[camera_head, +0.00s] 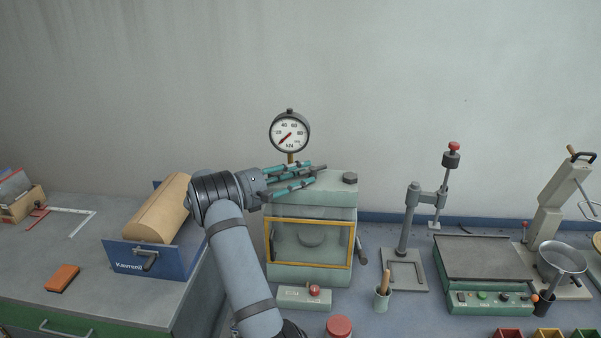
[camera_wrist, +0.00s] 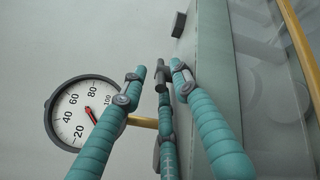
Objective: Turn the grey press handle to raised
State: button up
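A green press cabinet (camera_head: 310,272) with a yellow-framed window stands on the bench in the middle of the head view. A short dark grey handle (camera_head: 361,243) slants down at its right side. I take this for the press handle, but cannot be sure. My gripper (camera_head: 318,173), with teal fingers, is at the cabinet's upper left, above and left of that handle and apart from it. In the wrist view its fingers (camera_wrist: 160,74) are apart with nothing seen between them. The handle cannot be made out in the wrist view.
A pressure gauge (camera_head: 290,132) stands behind the gripper; it is close in the wrist view (camera_wrist: 85,112). A dark knob (camera_head: 350,179) is on the cabinet top. A cup (camera_head: 382,301) and a stand (camera_head: 405,240) are right of the cabinet. A blue box (camera_head: 140,262) is left.

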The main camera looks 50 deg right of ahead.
jog(key=c, duration=0.3)
jog(key=c, duration=0.4)
grip_shut()
